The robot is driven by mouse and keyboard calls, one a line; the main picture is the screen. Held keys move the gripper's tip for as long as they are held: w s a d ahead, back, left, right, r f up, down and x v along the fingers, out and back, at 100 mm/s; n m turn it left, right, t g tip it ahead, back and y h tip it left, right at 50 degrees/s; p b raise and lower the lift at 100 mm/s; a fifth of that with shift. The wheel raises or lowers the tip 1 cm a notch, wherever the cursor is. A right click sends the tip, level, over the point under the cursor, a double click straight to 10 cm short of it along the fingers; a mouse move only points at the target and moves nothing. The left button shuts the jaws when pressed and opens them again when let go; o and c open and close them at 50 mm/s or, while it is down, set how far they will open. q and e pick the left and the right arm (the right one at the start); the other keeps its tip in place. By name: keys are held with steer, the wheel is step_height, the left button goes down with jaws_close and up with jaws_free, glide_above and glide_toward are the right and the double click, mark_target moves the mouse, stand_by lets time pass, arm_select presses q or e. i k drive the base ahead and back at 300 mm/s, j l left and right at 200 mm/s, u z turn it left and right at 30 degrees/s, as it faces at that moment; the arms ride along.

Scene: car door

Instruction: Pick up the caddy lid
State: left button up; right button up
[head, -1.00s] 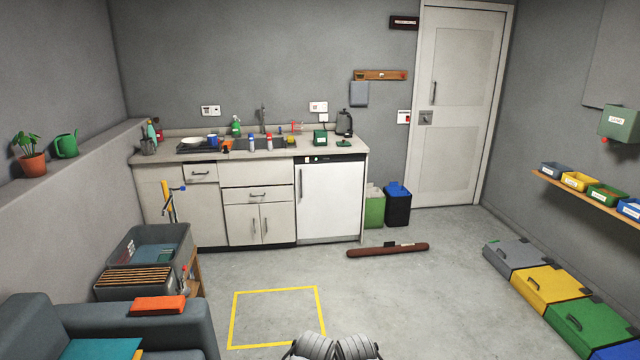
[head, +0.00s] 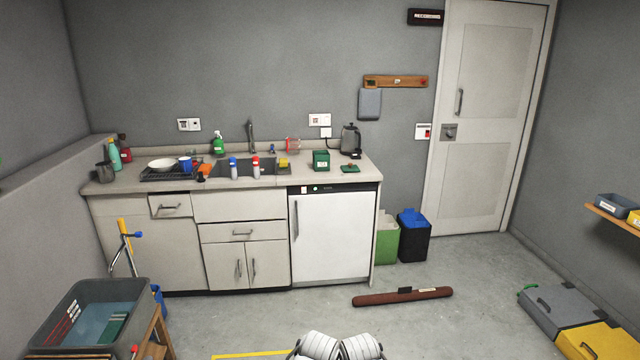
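A small green lid (head: 350,168) lies flat on the counter's right part, in front of the kettle. It looks like the caddy lid. A green caddy (head: 321,160) with a white label stands upright just left of it, apart from it. My two folded arms show as white ribbed parts at the bottom middle of the head view. Neither gripper's fingers can be made out, and both are far from the lid, across the floor.
The counter (head: 115,186) also holds a kettle (head: 350,140), a sink with bottles, and a dish rack. A dark red draft roll (head: 402,297) lies on the floor before the bins (head: 413,236). A grey crate (head: 70,300) stands left.

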mark_target(348, 168)
steer(key=i+u, duration=0.2)
steer(key=i, duration=0.25)
steer(key=i+l+u, duration=0.25)
steer(key=i, duration=0.25)
steer(key=i+l+u, duration=0.2)
steer(key=i, duration=0.25)
steer(key=i+l+u, duration=0.2)
steer(key=i, duration=0.2)
steer(key=i+l, duration=0.05)
